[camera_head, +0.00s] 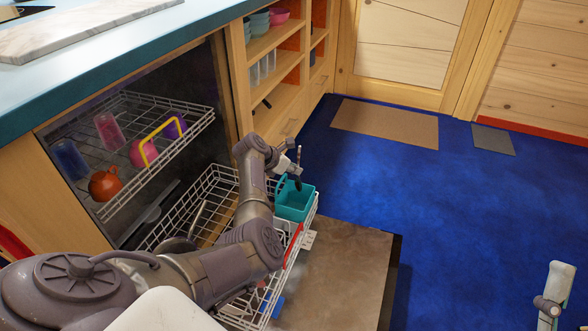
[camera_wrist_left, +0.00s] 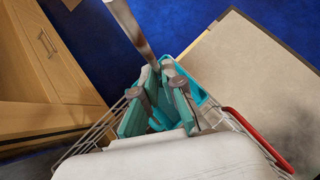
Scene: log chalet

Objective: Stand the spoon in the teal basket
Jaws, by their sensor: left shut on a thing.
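The spoon (camera_head: 299,157) is a thin metal piece, held roughly upright in my left gripper (camera_head: 297,178). In the left wrist view its grey shaft (camera_wrist_left: 128,24) runs from the top edge down to between the fingertips (camera_wrist_left: 158,72). The teal basket (camera_head: 296,205) sits at the right end of the lower dishwasher rack. My left gripper is shut on the spoon at the far side of the basket's opening. The basket also shows behind the fingers in the left wrist view (camera_wrist_left: 199,94). I cannot tell whether the spoon's lower end is inside it.
The lower rack (camera_head: 214,182) is pulled out over the open dishwasher door (camera_head: 345,275). The upper rack (camera_head: 165,158) holds cups and an orange pot (camera_head: 104,184). Wooden shelves (camera_head: 278,75) stand behind.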

